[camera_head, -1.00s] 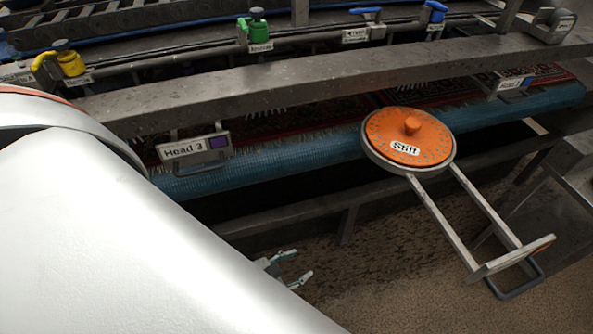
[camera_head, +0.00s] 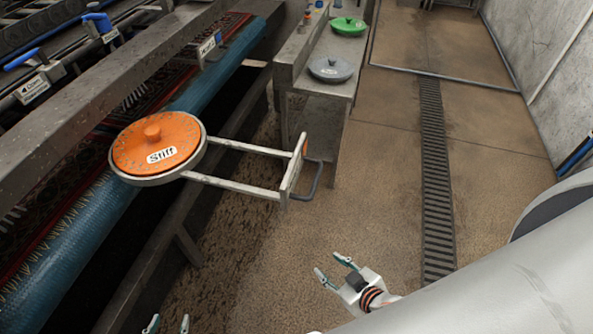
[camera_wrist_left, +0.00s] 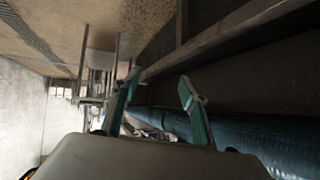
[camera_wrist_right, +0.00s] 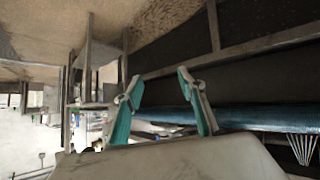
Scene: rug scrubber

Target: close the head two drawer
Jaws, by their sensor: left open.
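The pulled-out drawer has a metal frame with two rails (camera_head: 236,190), an orange round brush disc (camera_head: 155,147) labelled "Stiff", and a front plate (camera_head: 293,172). A dark loop handle (camera_head: 312,182) is on the plate's outer side. My left gripper (camera_head: 168,324) is at the bottom edge of the head view, below the drawer in the picture; its spread fingers (camera_wrist_left: 158,90) show in the left wrist view. My right gripper (camera_head: 328,264) is open and empty, below and right of the handle in the picture, apart from it. Its fingers (camera_wrist_right: 156,82) are spread in the right wrist view.
A metal table (camera_head: 325,85) with a grey disc (camera_head: 331,68) and a green disc (camera_head: 348,26) stands beyond the drawer. A blue roller (camera_head: 75,235) and machine beam (camera_head: 90,75) lie left. Open floor with a drain grate (camera_head: 437,170) is right.

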